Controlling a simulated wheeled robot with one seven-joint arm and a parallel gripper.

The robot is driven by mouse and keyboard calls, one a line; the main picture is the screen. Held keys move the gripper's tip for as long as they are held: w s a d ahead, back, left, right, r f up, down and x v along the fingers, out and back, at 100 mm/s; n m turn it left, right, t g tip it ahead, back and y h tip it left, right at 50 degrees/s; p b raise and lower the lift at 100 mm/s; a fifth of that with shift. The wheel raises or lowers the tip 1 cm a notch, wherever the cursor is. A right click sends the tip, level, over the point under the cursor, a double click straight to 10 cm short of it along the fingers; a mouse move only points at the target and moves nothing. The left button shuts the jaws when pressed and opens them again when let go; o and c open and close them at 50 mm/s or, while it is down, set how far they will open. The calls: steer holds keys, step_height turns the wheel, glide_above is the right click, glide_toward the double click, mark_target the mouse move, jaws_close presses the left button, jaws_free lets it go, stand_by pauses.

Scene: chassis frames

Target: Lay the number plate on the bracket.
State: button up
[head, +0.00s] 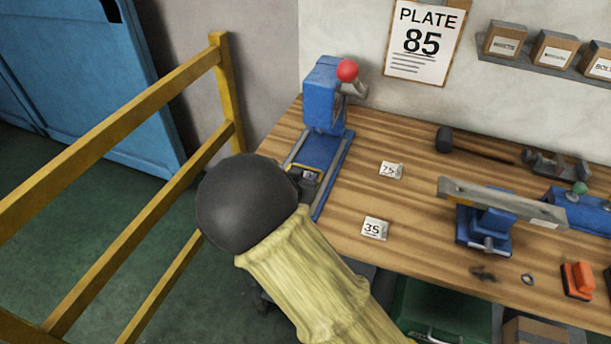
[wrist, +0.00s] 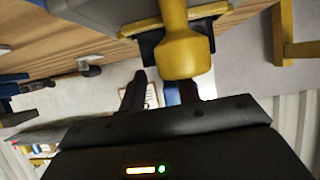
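Two small white number plates stand on the bench in the head view: one marked 75 (head: 391,170) and one marked 35 (head: 374,229). No plate marked 85 shows. I cannot tell for sure which fixture is the bracket; a blue stand (head: 487,225) carries a long metal bar, and a blue press (head: 323,95) has a red knob. My gripper (wrist: 160,88) shows in the wrist view with two dark fingers apart and no plate seen between them. A yellow knobbed part (wrist: 182,48) in a black holder covers part of the right finger. My arm hides much in the head view.
A wall sign (head: 422,42) reads PLATE 85. A yellow railing (head: 130,130) runs along the left. A mallet (head: 470,145), a clamp (head: 556,165) and an orange block (head: 577,280) lie on the bench (head: 420,200). The bench around the two plates is clear.

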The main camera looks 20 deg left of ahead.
steer(key=v, duration=1)
steer(key=shift+s+p, duration=0.25)
steer(key=shift+p, duration=0.1)
steer(key=shift+r, duration=0.1)
steer(key=w+d+g+y, duration=0.1)
steer(key=w+d+g, duration=0.15)
steer(key=d, duration=0.45)
steer(key=w+d+g+y, duration=0.1)
steer(key=d+g, duration=0.2)
steer(key=d, duration=0.4)
steer(key=s+d+g, duration=0.2)
steer(key=s+d, duration=0.4)
steer(key=d, duration=0.4)
steer(key=s+d+r+n+g+h, duration=0.1)
steer(key=s+d+g, duration=0.1)
steer(key=s+d, duration=0.5)
steer(key=d, duration=0.3)
steer(key=shift+d+g, duration=0.2)
steer(key=shift+g, duration=0.15)
